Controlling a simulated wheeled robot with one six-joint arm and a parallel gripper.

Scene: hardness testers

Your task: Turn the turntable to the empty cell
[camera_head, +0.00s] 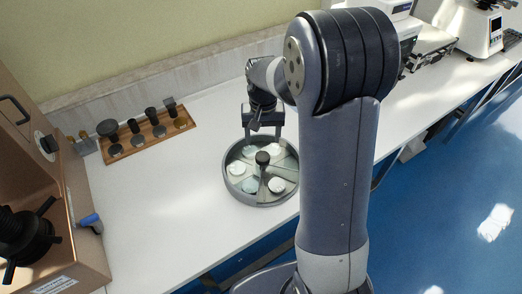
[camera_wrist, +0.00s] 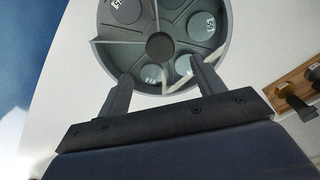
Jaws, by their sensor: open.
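The turntable (camera_head: 262,202) is a round grey tray on the white bench, split by thin dividers into wedge cells. A dark knob (camera_head: 262,158) stands at its centre and also shows in the wrist view (camera_wrist: 160,46). Several cells hold pale round discs, such as one disc (camera_head: 277,185) at the front right. The cell on the right side (camera_head: 287,164) looks empty. My gripper (camera_head: 264,131) is open at the turntable's far edge. In the wrist view its two fingers (camera_wrist: 162,76) reach over the near rim, apart, with discs between them and nothing visibly held.
A wooden rack (camera_head: 147,134) with several dark pieces stands at the back left. A brown tester (camera_head: 60,215) fills the left edge. More instruments (camera_head: 484,28) stand at the far right. Bare bench lies left of the turntable; its front edge is close.

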